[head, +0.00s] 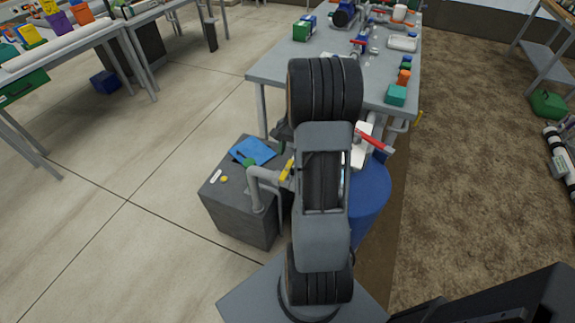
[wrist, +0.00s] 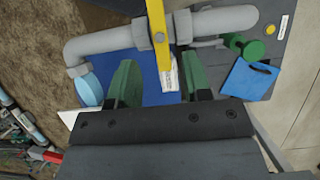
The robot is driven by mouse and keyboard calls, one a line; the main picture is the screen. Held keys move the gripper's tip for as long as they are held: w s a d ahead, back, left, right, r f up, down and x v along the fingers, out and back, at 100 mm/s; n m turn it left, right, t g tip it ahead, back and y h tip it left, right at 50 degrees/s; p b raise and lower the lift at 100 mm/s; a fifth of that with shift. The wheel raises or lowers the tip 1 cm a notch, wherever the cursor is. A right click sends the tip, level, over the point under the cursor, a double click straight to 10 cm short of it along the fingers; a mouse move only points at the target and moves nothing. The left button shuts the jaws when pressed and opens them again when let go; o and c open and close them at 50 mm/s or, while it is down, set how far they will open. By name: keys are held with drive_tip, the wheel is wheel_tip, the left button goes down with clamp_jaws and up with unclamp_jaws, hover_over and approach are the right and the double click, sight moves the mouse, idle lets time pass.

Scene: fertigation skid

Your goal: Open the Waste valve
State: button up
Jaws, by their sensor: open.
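A yellow lever handle (wrist: 158,35) sits on a grey pipe (wrist: 110,40) in the wrist view and lies across the pipe's run. Its lower end points between my fingers. A white tag (wrist: 168,75) with print too small to read shows beside that end. My gripper (wrist: 160,90) is open, its two green fingers on either side of the lever's line; I cannot tell whether they touch it. In the head view the yellow handle (head: 287,170) shows partly beside my arm, and my gripper is hidden behind the arm. I cannot read which valve is labelled Waste.
A grey block (head: 236,205) carries a blue cloth (head: 253,150), a green knob (wrist: 245,46) and a yellow button (wrist: 269,28). A blue barrel (head: 370,190) stands right of my arm, below a red lever (head: 375,140). A cluttered workbench (head: 275,68) stands beyond.

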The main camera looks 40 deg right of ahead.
sight(287, 169)
drive_tip(key=shift+x, duration=2.55)
drive_tip(key=shift+c, duration=0.3)
clamp_jaws()
